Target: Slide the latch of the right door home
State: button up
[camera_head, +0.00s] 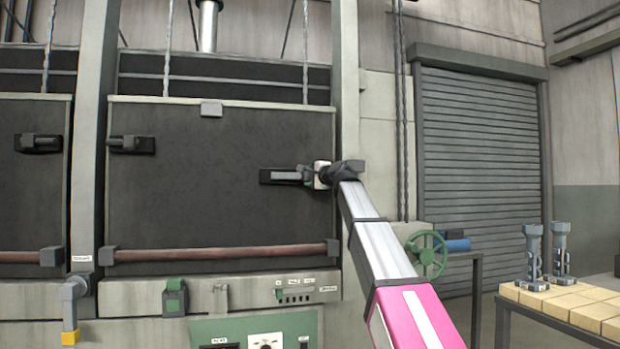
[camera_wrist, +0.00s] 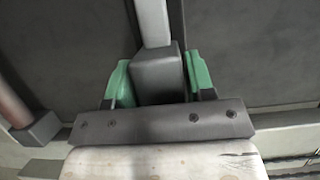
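The right door (camera_head: 220,215) is a broad dark panel and it hangs closed in the head view. Its latch (camera_head: 285,176) is a light bar on a dark plate at the door's right side. My gripper (camera_head: 312,174) is at the latch's right end, reaching in from the right. In the wrist view the green fingers of my gripper (camera_wrist: 158,82) lie against both sides of the latch's dark grey block (camera_wrist: 157,70). A light bar runs up from that block. The block's lower part is hidden by the gripper body. The latch's far right end is hidden in the head view.
A brown bar (camera_head: 220,255) crosses the foot of the right door. A light column (camera_head: 345,80) stands right of it. Another dark door (camera_head: 30,200) is at the left. A green handwheel (camera_head: 427,254) and a table of pale bricks (camera_head: 545,299) are at the right.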

grip_shut()
jog(key=w+d, duration=0.2)
jog(key=d, duration=0.4)
jog(key=shift+d, duration=0.3)
jog(key=o, duration=0.5)
grip_release()
jog(key=shift+d, duration=0.1)
jog(key=shift+s, duration=0.1)
jog(key=v, duration=1)
jog(key=shift+s+d, duration=0.2)
jog(key=shift+d, duration=0.1)
